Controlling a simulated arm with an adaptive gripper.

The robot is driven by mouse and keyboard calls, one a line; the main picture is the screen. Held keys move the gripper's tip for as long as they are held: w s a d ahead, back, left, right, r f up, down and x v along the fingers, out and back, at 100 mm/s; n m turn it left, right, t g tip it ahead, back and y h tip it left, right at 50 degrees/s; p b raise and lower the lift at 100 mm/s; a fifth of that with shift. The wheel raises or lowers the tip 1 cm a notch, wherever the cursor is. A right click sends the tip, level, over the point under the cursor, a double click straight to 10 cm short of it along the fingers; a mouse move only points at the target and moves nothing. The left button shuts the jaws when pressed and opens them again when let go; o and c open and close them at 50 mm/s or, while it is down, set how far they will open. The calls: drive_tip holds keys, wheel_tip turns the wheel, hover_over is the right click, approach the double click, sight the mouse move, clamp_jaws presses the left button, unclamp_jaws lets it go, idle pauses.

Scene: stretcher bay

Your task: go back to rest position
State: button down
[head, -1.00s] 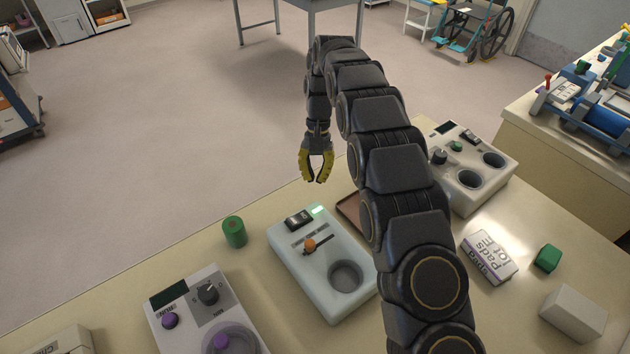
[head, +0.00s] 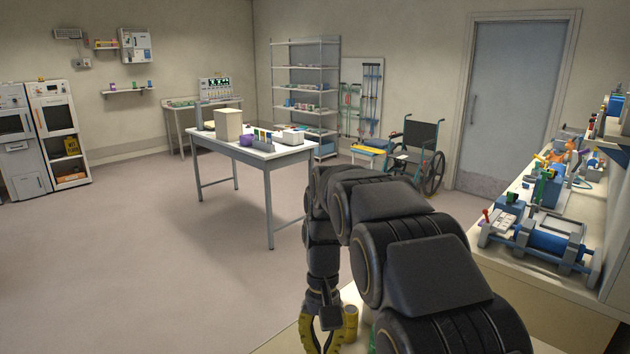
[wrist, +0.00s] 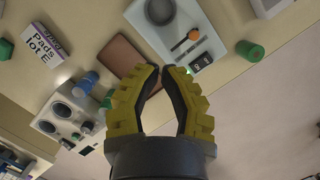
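My gripper (head: 322,335) hangs at the end of my dark jointed arm, at the bottom edge of the head view. Its yellow fingers point down and are partly cut off there. In the wrist view my gripper (wrist: 161,70) has its two fingertips apart with nothing between them. Behind the fingertips lies the bench with a brown tray (wrist: 118,52) and a white device with an orange lever (wrist: 197,55). The fingers look clear of both.

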drive_tip(key=s+d+r+t, duration=0.1)
drive_tip(key=s+d, duration=0.4)
drive_tip(key=s, duration=0.8)
drive_tip(key=s+d+r, duration=0.1)
drive_tip(key=s+d, duration=0.3)
drive_tip(key=s, duration=0.9)
drive_tip(key=w+a+f+m+g+y, duration=0.1)
drive_tip(key=w+a+f+m+y, duration=0.15)
drive_tip(key=w, duration=0.55)
drive_tip(key=w+a+f+m+y, duration=0.1)
drive_tip(key=w+a+m+y, duration=0.1)
drive_tip(key=w+m, duration=0.35)
drive_tip(key=w+f+m+y, duration=0.3)
drive_tip(key=w+f+m, duration=0.3)
drive_tip(key=w+f, duration=0.7)
drive_tip(key=x, duration=0.2)
drive_tip(key=w+x, duration=0.1)
drive_tip(key=x, duration=0.2)
drive_tip(key=a+x, duration=0.1)
drive_tip(key=x, duration=0.2)
drive_tip(key=shift+w+r, duration=0.2)
drive_tip(key=shift+w, duration=0.05)
drive_tip(key=a, duration=0.1)
drive_tip(key=s+a, duration=0.1)
drive_tip(key=a, duration=0.1)
drive_tip(key=shift+f, duration=0.15)
drive_tip(key=shift+a, duration=0.3)
drive_tip(key=shift+s+a, duration=0.1)
